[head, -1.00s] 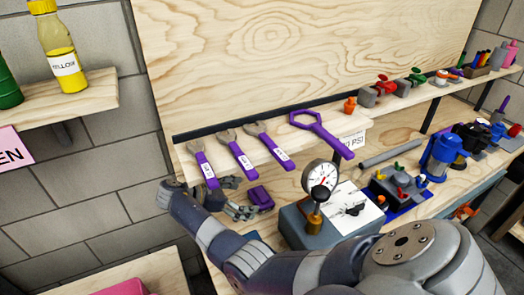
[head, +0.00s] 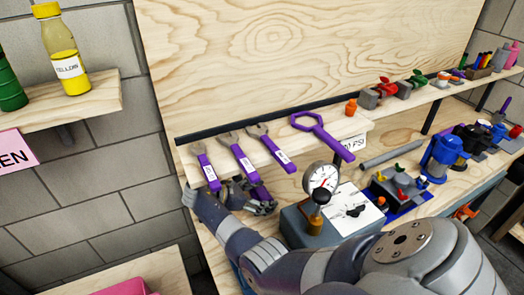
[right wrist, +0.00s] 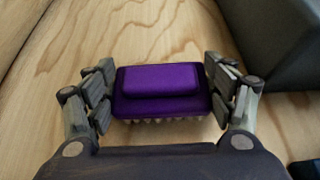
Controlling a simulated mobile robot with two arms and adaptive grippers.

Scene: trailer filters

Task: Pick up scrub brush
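The purple scrub brush (right wrist: 161,90) lies centred between the fingers of my right gripper (right wrist: 160,95) in the right wrist view. Its pale bristles show along the near edge. The finger pads are right at both ends of the brush, with no clear gap. I cannot tell whether they press on it. In the head view my right gripper (head: 252,200) is low on the bench under the hanging wrenches. The brush is mostly hidden by the fingers there. My left gripper is not in view.
A shelf with a yellow bottle (head: 64,55) is at the left. Other tools crowd the bench to the right.

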